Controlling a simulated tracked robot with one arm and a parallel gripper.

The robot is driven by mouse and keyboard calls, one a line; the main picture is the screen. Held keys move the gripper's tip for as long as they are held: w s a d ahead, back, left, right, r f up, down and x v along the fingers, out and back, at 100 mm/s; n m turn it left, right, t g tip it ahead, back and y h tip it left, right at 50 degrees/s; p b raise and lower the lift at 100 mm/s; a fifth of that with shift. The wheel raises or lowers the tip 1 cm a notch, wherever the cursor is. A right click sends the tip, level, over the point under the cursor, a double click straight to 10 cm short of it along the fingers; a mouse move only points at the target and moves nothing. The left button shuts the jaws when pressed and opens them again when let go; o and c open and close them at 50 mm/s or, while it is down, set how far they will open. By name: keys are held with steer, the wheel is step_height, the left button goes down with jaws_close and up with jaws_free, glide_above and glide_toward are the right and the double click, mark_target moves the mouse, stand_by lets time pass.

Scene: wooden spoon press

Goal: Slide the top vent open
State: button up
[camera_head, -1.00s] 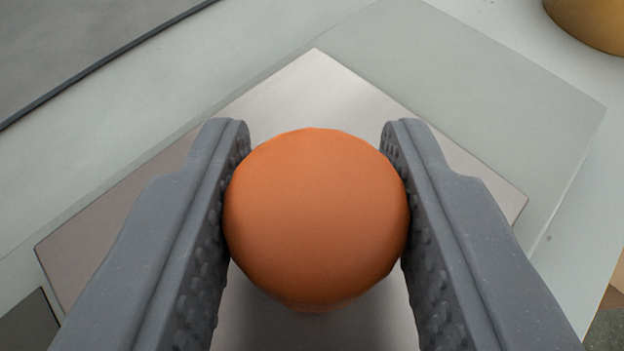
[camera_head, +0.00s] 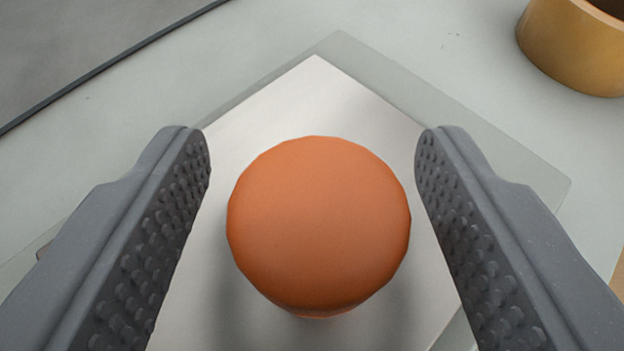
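The top vent shows as a pale metal plate (camera_head: 315,100) with an orange round knob (camera_head: 320,225) on it. The plate lies at a slant over a grey-green panel (camera_head: 500,150), with one corner pointing to the top of the picture. My gripper (camera_head: 312,145) is open, with one dark grey finger on each side of the knob. There is a clear gap between each finger and the knob. The near part of the plate runs out of the picture at the bottom, and the fingers cover parts of its sides.
A yellow-brown roll or ring (camera_head: 575,45) stands at the top right. A dark grey area with a black edge (camera_head: 120,65) lies at the top left. The pale surface (camera_head: 390,30) between them is clear.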

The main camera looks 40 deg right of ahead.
steer(key=shift+s+a, duration=0.1)
steer(key=b+v, duration=0.2)
steer(key=v, duration=1.1)
steer(key=shift+s+r, duration=0.15)
steer(key=shift+s, duration=0.05)
steer(key=shift+a, duration=0.25)
